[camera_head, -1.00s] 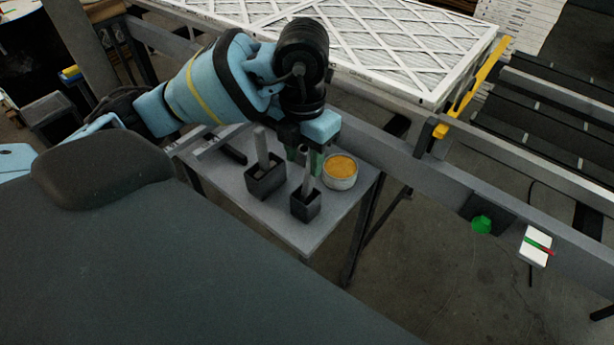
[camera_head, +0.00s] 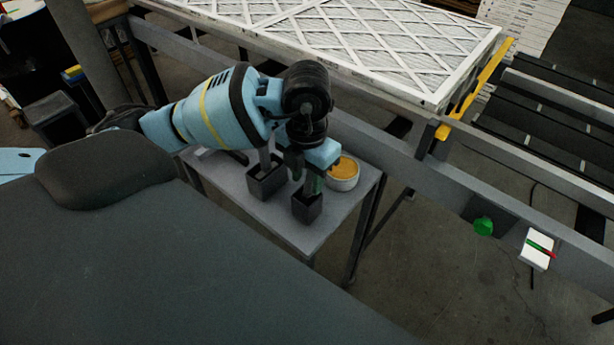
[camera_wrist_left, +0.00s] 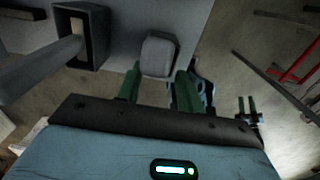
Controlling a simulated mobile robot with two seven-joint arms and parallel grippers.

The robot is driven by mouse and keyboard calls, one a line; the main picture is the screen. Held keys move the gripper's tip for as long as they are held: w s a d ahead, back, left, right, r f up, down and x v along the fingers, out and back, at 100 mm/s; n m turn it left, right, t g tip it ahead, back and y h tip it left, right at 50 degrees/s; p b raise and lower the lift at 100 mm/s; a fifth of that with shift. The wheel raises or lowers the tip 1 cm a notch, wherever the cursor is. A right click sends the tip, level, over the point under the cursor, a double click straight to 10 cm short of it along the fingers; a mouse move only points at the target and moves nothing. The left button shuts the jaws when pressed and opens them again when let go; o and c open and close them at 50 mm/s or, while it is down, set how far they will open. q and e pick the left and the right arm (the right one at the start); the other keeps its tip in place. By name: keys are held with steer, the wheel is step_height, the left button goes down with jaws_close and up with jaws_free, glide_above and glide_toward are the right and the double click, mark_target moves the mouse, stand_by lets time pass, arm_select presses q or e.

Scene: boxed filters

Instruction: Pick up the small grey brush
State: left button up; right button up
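The small grey brush shows in the left wrist view as a rounded grey end (camera_wrist_left: 159,55); in the head view my gripper covers most of it. It stands in the smaller black holder (camera_head: 306,208) on the grey side table. My left gripper (camera_head: 309,182) is right above that holder, pointing down. In the left wrist view its two green fingers (camera_wrist_left: 158,84) are apart, with the grey end between and just beyond their tips. I cannot tell whether they touch it.
A larger black holder (camera_head: 266,187) with a thicker grey handle (camera_head: 264,158) stands close to the left. A round tin with orange contents (camera_head: 344,173) stands just right of the gripper. The table's front part (camera_head: 290,229) is bare. A rail runs behind.

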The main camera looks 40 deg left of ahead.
arm_select(q)
jaws_close()
steer(key=shift+r, duration=0.15)
